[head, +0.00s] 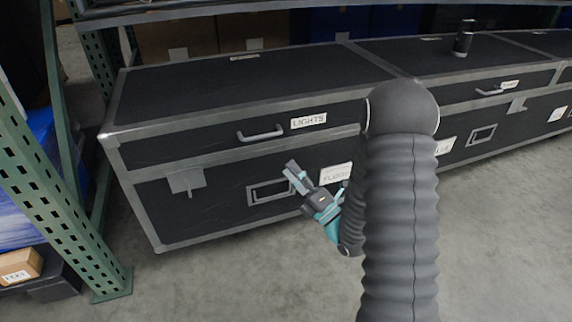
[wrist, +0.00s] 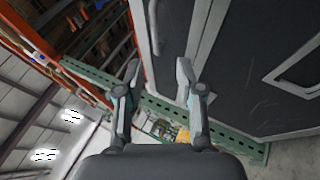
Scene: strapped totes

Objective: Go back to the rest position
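My gripper (head: 300,188) is in front of the black case labelled LIGHTS (head: 160,148), near the recessed handle on its lower front. In the wrist view my gripper (wrist: 158,80) has its two fingers spread apart with nothing between them. The case front also shows in the wrist view (wrist: 255,75), beyond the fingers. The lid of the case is down, and its grey pull handle (head: 261,133) is free. My arm covers part of the case's right end and the label beside it.
A second black case (head: 490,55) stands to the right with a dark cylindrical object (head: 464,38) on top. A green rack upright (head: 55,190) stands at the left, with a small cardboard box (head: 20,266) behind it. The grey floor (head: 240,285) in front is clear.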

